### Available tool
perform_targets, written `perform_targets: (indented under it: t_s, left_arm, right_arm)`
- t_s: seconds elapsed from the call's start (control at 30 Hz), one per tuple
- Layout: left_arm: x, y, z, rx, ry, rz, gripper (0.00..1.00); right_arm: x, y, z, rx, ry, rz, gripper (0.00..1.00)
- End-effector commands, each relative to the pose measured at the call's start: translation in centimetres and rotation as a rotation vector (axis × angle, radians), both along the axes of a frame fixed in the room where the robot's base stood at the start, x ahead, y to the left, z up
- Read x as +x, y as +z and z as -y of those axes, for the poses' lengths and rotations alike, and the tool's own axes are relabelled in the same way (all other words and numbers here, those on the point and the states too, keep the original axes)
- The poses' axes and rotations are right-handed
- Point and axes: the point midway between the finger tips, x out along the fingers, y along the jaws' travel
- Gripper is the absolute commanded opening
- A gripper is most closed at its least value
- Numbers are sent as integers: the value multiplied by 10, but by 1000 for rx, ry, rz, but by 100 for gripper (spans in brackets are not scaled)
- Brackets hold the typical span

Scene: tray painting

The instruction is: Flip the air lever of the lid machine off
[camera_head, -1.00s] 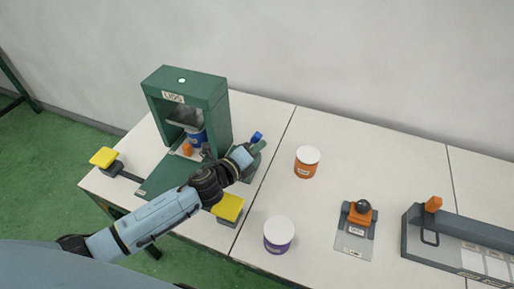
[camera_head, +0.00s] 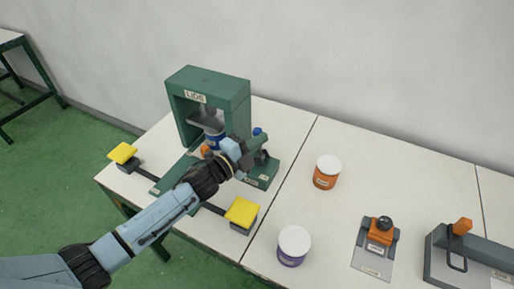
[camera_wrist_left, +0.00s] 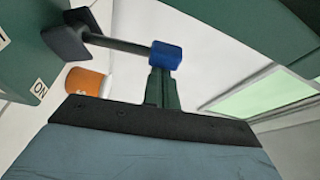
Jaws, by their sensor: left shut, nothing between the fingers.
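The green lid machine (camera_head: 207,82), labelled LIDS, stands on the table with a blue can (camera_head: 213,141) under its press. Its air lever has a blue knob (camera_head: 258,131) at the machine's right side. In the left wrist view the lever is a dark rod ending in the blue knob (camera_wrist_left: 166,55), with an ON label (camera_wrist_left: 40,90) by its base. My left gripper (camera_head: 248,153) is shut and empty close to the lever; its fingertips (camera_wrist_left: 162,76) are right by the knob in the wrist view. I cannot tell whether they touch. My right gripper is not in view.
Yellow pads (camera_head: 242,212) (camera_head: 123,152) sit at the machine's front right and left. An orange jar (camera_head: 326,175) and a purple jar (camera_head: 293,247) stand to the right. Further right are a grey plate with an orange clamp (camera_head: 381,232) and a grey fixture (camera_head: 455,272).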

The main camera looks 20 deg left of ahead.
Motion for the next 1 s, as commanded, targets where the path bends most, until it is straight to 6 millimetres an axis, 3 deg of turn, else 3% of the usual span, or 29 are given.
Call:
perform_targets:
  t_s: [0.17, 0.5, 1.0]
  left_arm:
    - [3, -3, -16, -148, 4, -30, 0]
    - [6, -6, -34, -344, 5, -69, 0]
    - [7, -8, -41, -411, 6, -84, 0]
  right_arm:
    - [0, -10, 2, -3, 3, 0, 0]
    - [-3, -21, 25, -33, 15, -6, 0]
    - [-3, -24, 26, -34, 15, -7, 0]
